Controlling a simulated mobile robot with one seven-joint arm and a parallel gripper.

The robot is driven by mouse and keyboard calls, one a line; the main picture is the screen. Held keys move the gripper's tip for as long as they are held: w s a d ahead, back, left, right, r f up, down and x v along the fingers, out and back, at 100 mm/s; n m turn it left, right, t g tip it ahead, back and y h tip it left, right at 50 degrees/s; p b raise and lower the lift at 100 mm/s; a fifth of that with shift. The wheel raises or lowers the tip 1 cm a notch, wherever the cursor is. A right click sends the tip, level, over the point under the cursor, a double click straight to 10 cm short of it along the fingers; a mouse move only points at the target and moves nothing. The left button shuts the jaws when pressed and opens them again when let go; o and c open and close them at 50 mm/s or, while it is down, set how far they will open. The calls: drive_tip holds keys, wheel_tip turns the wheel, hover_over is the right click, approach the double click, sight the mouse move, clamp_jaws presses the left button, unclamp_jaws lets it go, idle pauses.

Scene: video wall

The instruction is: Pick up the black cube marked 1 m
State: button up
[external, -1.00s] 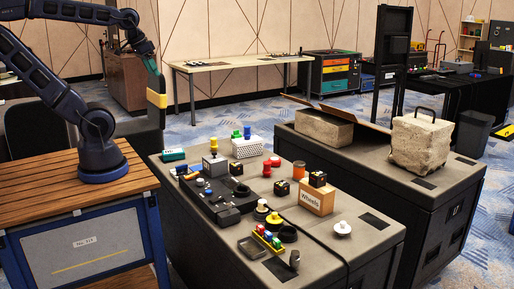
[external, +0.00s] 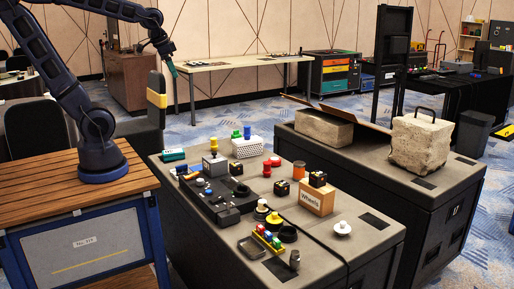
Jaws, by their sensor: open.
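Several small black cubes with pale markings are on the grey case top. One black cube (external: 281,187) lies near the middle, another black cube (external: 317,179) sits on top of the cardboard box labelled "Wheels" (external: 315,199), and a third black cube (external: 236,168) is further back beside the white basket. Their markings are too small to read, so I cannot tell which is marked 1 m. My gripper (external: 173,69), with a green end, is open and empty, high up at the back left, well apart from the cubes.
The grey case (external: 350,250) also carries a white basket (external: 247,147), a black tray device (external: 217,193), a row of coloured blocks (external: 268,239), a white knob (external: 342,228) and an orange cylinder (external: 299,170).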

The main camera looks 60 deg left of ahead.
drive_tip(key=w+d+f+m, duration=0.2)
drive_tip(key=w+d+f, duration=0.1)
drive_tip(key=w, duration=0.3)
drive_tip(key=w+d+f+m, duration=0.2)
drive_tip(key=w, duration=0.4)
drive_tip(key=m+g+h, duration=0.4)
drive_tip(key=m+h, duration=0.1)
drive_tip(key=m, duration=0.6)
approach(281, 183)
drive_tip(key=x, duration=1.1)
drive_tip(key=shift+f, duration=0.2)
drive_tip(key=c, duration=1.1)
drive_tip(key=shift+w+r, duration=0.1)
